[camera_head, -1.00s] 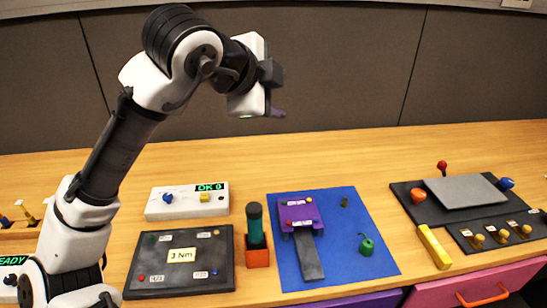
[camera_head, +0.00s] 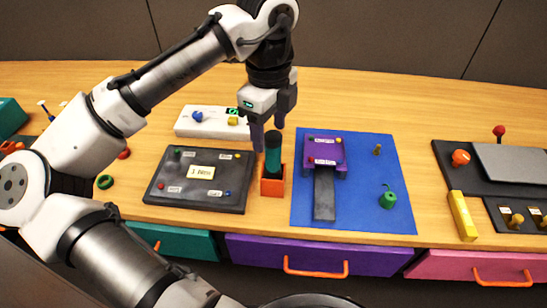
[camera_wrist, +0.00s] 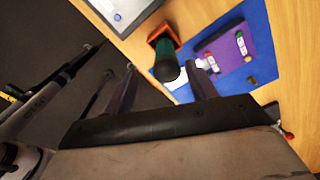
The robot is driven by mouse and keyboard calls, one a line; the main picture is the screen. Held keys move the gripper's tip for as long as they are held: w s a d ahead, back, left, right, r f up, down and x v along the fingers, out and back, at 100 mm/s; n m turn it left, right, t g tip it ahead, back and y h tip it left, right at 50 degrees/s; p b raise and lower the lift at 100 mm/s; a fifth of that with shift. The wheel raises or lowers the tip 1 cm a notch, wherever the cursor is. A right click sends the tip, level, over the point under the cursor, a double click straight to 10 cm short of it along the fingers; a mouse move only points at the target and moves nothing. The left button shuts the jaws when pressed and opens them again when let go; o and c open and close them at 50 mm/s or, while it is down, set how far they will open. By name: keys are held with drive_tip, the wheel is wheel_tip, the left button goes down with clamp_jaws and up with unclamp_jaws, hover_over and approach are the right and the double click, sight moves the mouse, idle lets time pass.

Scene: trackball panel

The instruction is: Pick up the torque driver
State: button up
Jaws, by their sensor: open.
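The torque driver (camera_head: 273,152), with a dark teal cylindrical handle, stands upright in an orange holder (camera_head: 272,187) on the wooden bench. Its lower end is hidden inside the holder. My gripper (camera_head: 269,128) is open and points down, with its fingertips close to the top of the driver handle. In the wrist view the driver (camera_wrist: 166,62) shows end-on between and beyond the two fingers, nearer the right one. I cannot tell whether a finger touches it.
A dark panel (camera_head: 160,194) with a "3 Nm" label lies left of the holder. A white box (camera_head: 190,128) stands behind. To the right is a blue mat (camera_head: 350,212) with a purple fixture (camera_head: 318,145) and a green object (camera_head: 388,198). A yellow bar (camera_head: 462,215) lies farther right.

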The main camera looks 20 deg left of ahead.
sight(273, 148)
drive_tip(key=shift+w+d+f+p, duration=0.1)
drive_tip(key=shift+w+f+p, duration=0.1)
drive_tip(key=shift+f, duration=1.4)
drive_tip(key=shift+w+d+f+p, duration=0.1)
drive_tip(key=shift+w+f+p, duration=0.1)
drive_tip(key=shift+f, duration=1.4)
drive_tip(key=c, duration=1.1)
drive_tip(key=shift+r, duration=0.15)
